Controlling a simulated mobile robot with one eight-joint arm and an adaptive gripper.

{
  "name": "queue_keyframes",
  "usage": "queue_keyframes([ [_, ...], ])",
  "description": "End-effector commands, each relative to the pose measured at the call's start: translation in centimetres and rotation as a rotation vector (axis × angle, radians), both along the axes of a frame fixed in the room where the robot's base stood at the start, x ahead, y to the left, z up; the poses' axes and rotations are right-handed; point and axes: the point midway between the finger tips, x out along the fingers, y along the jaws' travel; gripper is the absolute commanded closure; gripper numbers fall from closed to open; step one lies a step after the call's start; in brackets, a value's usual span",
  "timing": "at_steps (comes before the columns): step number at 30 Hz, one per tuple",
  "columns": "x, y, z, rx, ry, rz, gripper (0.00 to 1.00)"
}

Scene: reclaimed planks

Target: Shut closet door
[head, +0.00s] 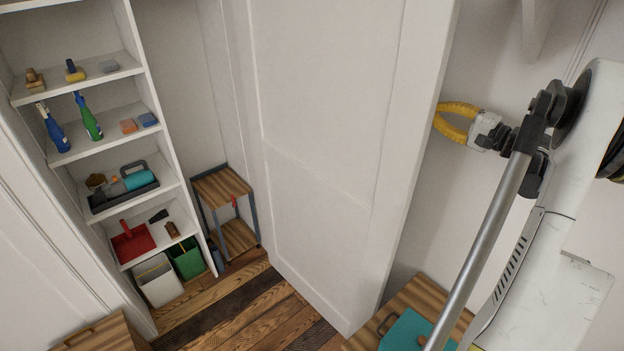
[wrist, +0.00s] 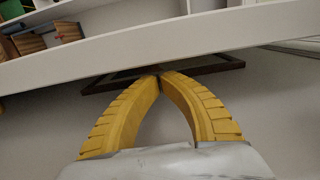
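The white closet door (head: 330,140) stands open in the middle of the head view, with the closet's shelves showing to its left. My gripper (head: 437,120) is at the right of the door, close to its outer edge. Its yellow fingers are bowed, and in the wrist view their tips (wrist: 160,73) meet with nothing seen between them. A white slanted band (wrist: 150,44), which looks like the door's edge, crosses just beyond the tips. I cannot tell whether the fingers touch the door.
Closet shelves (head: 95,146) hold bottles, brushes and a red dustpan (head: 132,243). A small wooden stand (head: 222,188) and bins stand on the floor inside. A wooden piece with a teal item (head: 408,332) is near the door's lower right. Plank floor (head: 235,305) is clear left of the door.

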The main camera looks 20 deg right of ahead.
Motion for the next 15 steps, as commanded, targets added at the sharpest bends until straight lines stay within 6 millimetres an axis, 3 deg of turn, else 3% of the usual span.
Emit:
queue_keyframes([
  [15, -0.19, 0.6, -0.02, 0.0, 0.0, 0.001, 1.0],
])
